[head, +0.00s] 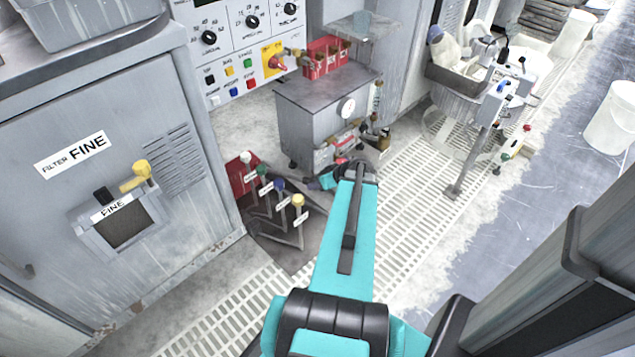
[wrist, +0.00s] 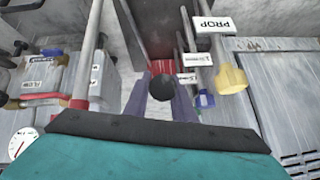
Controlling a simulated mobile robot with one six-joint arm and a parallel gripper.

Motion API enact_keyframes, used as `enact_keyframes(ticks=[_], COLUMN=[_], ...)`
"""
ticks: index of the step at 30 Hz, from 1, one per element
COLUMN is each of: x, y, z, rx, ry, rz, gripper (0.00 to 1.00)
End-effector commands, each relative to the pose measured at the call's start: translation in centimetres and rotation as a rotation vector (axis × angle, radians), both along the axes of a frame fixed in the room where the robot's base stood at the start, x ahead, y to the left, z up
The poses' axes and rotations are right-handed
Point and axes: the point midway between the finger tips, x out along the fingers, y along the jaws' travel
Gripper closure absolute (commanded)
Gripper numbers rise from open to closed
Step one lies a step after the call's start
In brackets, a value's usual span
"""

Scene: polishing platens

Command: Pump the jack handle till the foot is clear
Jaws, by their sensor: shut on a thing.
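My gripper (wrist: 165,98) shows in the wrist view with its two dark fingers on either side of a round black knob (wrist: 162,87). It is shut on this knob, which appears to be the end of the jack handle. A red part (wrist: 160,67) lies beyond the knob. In the head view my gripper (head: 322,182) is low, just right of the coloured levers, and the arm hides most of what it holds. A red body (head: 241,172) stands behind those levers. I cannot make out the jack's foot or whether it touches the floor.
Levers with white, green, blue and yellow knobs (head: 299,200) stand close to the left. The grey FINE filter cabinet (head: 95,190) is further left. A grey cabinet with a gauge (head: 325,105) stands just behind. Pale floor grating (head: 415,190) is open to the right.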

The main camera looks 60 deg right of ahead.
Motion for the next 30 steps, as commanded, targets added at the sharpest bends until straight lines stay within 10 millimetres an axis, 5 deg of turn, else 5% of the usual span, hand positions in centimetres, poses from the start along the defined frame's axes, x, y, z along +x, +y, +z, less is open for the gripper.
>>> enact_keyframes(ticks=[10, 24, 25, 27, 30], x=[-1.4, -1.6, -1.6, -1.5, -1.4], y=[0.1, 0.1, 0.1, 0.1, 0.2], z=[-2.4, -2.4, -2.4, -2.4, -2.4], rx=[-0.016, -0.018, -0.018, -0.018, -0.017], ry=[-0.036, -0.050, -0.050, -0.050, -0.052], rz=[-0.003, -0.005, -0.005, -0.004, -0.002], gripper=[1.00, 1.00, 0.72, 0.60, 0.58])
